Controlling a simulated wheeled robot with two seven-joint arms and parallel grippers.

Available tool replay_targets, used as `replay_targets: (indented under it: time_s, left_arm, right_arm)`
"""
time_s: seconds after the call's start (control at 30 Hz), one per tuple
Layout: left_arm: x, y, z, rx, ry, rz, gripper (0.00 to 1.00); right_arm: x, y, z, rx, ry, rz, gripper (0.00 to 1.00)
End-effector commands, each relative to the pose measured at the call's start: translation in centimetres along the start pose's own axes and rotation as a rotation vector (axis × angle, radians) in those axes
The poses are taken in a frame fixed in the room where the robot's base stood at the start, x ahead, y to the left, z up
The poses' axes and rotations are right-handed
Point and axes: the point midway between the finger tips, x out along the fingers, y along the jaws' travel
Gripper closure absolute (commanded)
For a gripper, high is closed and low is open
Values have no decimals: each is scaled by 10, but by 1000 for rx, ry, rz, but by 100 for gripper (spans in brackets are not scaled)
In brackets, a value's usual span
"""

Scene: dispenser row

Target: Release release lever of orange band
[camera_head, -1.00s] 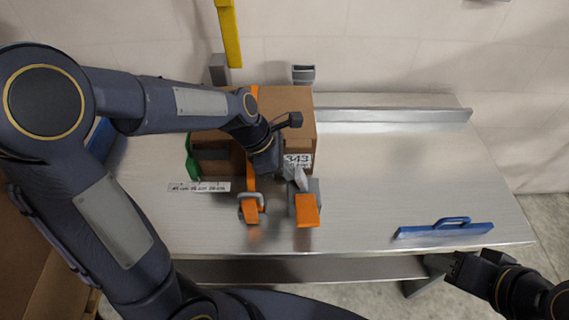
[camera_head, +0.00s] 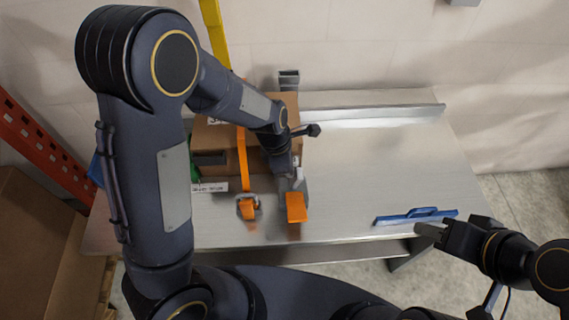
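An orange band (camera_head: 242,158) runs down the front of a brown cardboard box (camera_head: 215,135) to a grey buckle with an orange piece (camera_head: 247,209) on the metal table. To its right stands a grey fitting with an orange lever (camera_head: 296,207). Which orange part is the release lever I cannot tell for sure. My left gripper (camera_head: 290,184) points down at the top of the right fitting, close to or touching it; its fingers are too small and partly hidden to read. My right gripper (camera_head: 428,232) hangs near the table's front right edge, holding nothing visible; its finger gap is unclear.
A blue handled bar (camera_head: 415,216) lies at the table's front right, near my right gripper. A metal rail (camera_head: 375,115) runs along the back. The table's middle right (camera_head: 370,165) is clear. A yellow strap (camera_head: 216,35) hangs behind the box. A green part (camera_head: 194,160) is beside it.

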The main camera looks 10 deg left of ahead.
Motion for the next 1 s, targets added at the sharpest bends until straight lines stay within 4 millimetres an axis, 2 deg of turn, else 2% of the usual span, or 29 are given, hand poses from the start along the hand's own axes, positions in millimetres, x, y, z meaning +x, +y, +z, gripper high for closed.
replay_targets:
  time_s: [0.17, 0.5, 1.0]
  left_arm:
    - [-1, 0, 0, 0, -1, -1, 100]
    - [-16, 0, 3, 0, 0, -1, 100]
    - [-20, 3, -1, -1, -1, -1, 100]
  right_arm:
    - [-1, 0, 0, 0, 0, 0, 64]
    - [-14, -6, -7, 0, 0, 0, 64]
    - [-17, -8, -8, 0, 0, 0, 64]
